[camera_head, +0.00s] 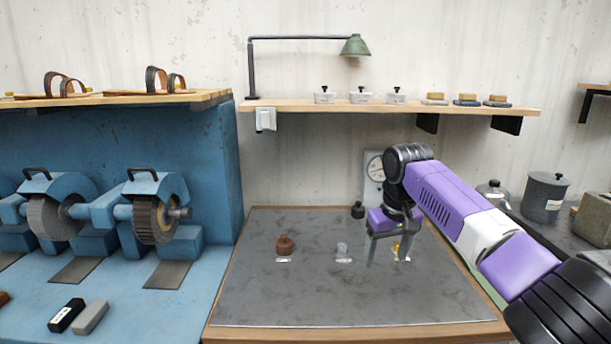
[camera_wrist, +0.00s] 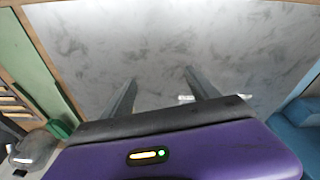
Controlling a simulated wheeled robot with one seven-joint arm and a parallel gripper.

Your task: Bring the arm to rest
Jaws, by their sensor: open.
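My gripper (camera_head: 389,250) is over the right half of the grey marbled work surface (camera_head: 330,300), pointing down. Its two fingers are apart, and nothing shows between them. In the wrist view my gripper (camera_wrist: 155,85) also shows spread fingers above the bare surface (camera_wrist: 150,40). My purple and black arm reaches in from the right. A small yellowish item (camera_head: 396,247) with a pale label stands just behind the right finger, partly hidden; I cannot tell whether they touch.
A brown bottle (camera_head: 285,245) and a clear one (camera_head: 342,251) stand on the surface to the left. A shelf (camera_head: 340,106) with a lamp (camera_head: 355,46) hangs above. Blue grinding machinery (camera_head: 150,215) borders the left; the surface's front is clear.

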